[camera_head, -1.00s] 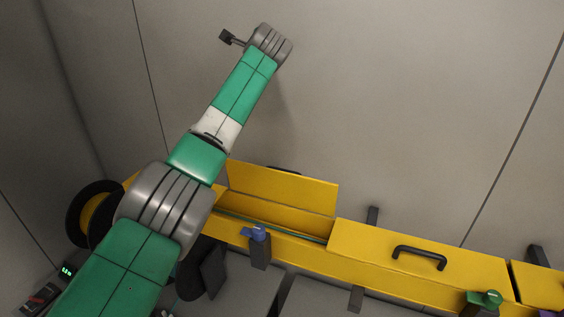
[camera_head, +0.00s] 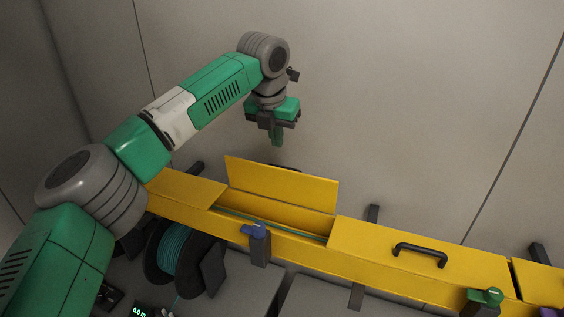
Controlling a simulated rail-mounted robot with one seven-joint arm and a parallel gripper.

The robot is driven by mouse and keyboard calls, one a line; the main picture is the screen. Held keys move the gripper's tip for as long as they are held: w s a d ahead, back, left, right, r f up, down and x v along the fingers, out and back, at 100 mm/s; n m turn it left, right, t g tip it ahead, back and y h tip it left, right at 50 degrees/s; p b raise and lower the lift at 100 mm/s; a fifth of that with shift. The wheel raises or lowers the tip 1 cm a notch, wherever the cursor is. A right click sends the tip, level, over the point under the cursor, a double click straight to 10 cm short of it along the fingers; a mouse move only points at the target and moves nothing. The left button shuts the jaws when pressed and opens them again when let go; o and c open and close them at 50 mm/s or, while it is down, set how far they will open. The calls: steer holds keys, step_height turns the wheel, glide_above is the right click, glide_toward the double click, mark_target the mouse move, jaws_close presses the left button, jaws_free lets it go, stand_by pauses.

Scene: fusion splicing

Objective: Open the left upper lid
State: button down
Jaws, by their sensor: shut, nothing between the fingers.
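A long yellow trough (camera_head: 290,245) runs across the lower part of the view. A yellow lid (camera_head: 281,184) in its left-middle part stands tilted up and open, with a dark handle partly showing behind its top edge. A green cable (camera_head: 272,225) shows inside the opening below it. To the right, a yellow lid (camera_head: 375,245) with a black handle (camera_head: 420,253) lies closed. A flat yellow cover (camera_head: 185,187) lies left of the opening. My gripper (camera_head: 277,142) is shut and empty, pointing down above the raised lid, apart from it.
A blue clamp (camera_head: 256,231) and a green clamp (camera_head: 485,297) stand at the trough's front side. A black spool (camera_head: 180,258) with teal cable is below the left end. Dark brackets support the trough. The grey wall behind is clear.

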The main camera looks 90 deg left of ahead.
mark_target(282, 179)
steer(key=p+x, duration=0.3)
steer(key=x, duration=0.7)
steer(key=shift+w, duration=0.1)
